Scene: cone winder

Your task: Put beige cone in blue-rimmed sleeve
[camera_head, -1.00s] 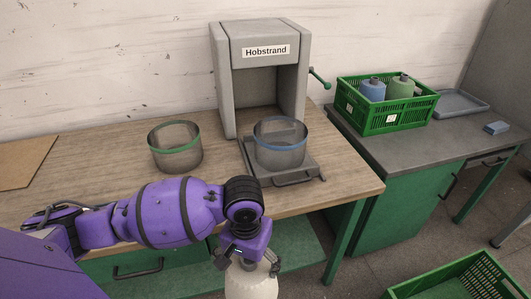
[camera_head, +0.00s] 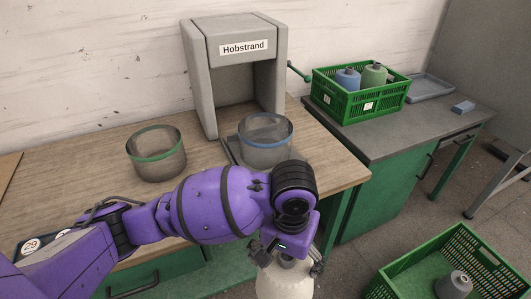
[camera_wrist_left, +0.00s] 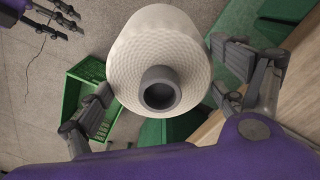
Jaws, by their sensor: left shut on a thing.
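The beige cone (camera_head: 283,284) is in my left gripper (camera_head: 289,263), in front of the wooden table's near edge; its lower part is cut off by the frame. In the left wrist view the cone (camera_wrist_left: 140,50) sits between the fingers, with its grey core end (camera_wrist_left: 160,92) facing the camera. The blue-rimmed sleeve (camera_head: 265,157) stands upright on a grey plate before the grey Hobstrand machine, its base partly behind my arm. It looks empty. My right gripper (camera_wrist_left: 72,20) shows at the left wrist view's top left, its fingers apart and empty.
A green-rimmed sleeve (camera_head: 157,165) stands on the wooden table (camera_head: 85,190) left of the blue-rimmed one. A green crate (camera_head: 360,106) with blue and green cones sits on the right bench. Another green crate (camera_head: 410,280) on the floor holds a grey cone (camera_head: 453,284).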

